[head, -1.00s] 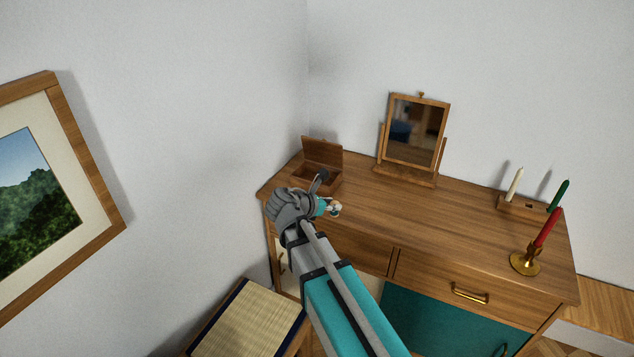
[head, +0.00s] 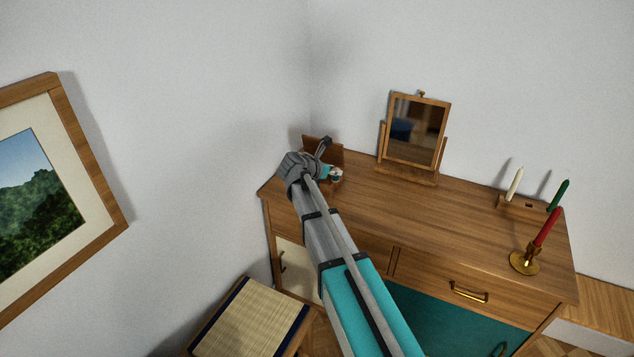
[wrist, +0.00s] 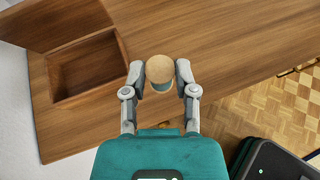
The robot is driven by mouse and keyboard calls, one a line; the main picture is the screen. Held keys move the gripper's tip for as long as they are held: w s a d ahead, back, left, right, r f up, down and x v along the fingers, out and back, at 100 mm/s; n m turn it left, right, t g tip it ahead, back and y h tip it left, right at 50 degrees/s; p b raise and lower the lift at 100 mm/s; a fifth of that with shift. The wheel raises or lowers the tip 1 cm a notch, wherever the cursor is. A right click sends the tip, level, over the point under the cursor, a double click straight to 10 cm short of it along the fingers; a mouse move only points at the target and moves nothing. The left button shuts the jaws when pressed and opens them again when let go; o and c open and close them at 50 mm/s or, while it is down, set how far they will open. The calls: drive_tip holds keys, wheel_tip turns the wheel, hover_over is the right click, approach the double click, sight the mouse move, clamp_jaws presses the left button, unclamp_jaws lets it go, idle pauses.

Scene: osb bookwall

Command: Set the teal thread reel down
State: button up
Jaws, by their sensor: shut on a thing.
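The teal thread reel (wrist: 160,87) has a pale wooden end facing the wrist camera, with a little teal showing below it. My gripper (wrist: 160,73) is shut on it, one finger on each side. In the wrist view the reel is over the wooden dresser top (wrist: 215,40), to the right of the open box (wrist: 73,98). I cannot tell whether it touches the top. In the head view my gripper (head: 335,174) is at the dresser's back left, and my wrist partly hides the box (head: 338,153).
A tilting mirror (head: 415,132) stands at the back. A candle block (head: 522,204) and a brass candlestick (head: 524,263) with a red candle are at the right. The middle of the top is clear. A woven-seat stool (head: 250,318) is below at the left.

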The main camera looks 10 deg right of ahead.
drive_tip(key=shift+w+d, duration=0.2)
drive_tip(key=shift+w, duration=0.3)
drive_tip(key=shift+w+d, duration=0.15)
drive_tip(key=shift+w, duration=0.35)
drive_tip(key=shift+r, duration=0.1)
drive_tip(key=b, duration=0.4)
hover_over(328, 188)
drive_tip(key=w+a, duration=0.1)
drive_tip(key=w, duration=0.1)
wheel_tip(328, 188, down, 4)
drive_tip(key=w+f+b, duration=0.3)
drive_tip(key=w+a+f+b, duration=0.1)
drive_tip(key=f+b, duration=0.1)
drive_tip(key=shift+w, duration=0.35)
drive_tip(key=shift+f, duration=0.1)
drive_tip(key=shift+w+f+b, duration=0.35)
drive_tip(key=shift+f+b, duration=0.1)
drive_tip(key=shift+b, duration=0.1)
drive_tip(key=shift+f+b, duration=1.5)
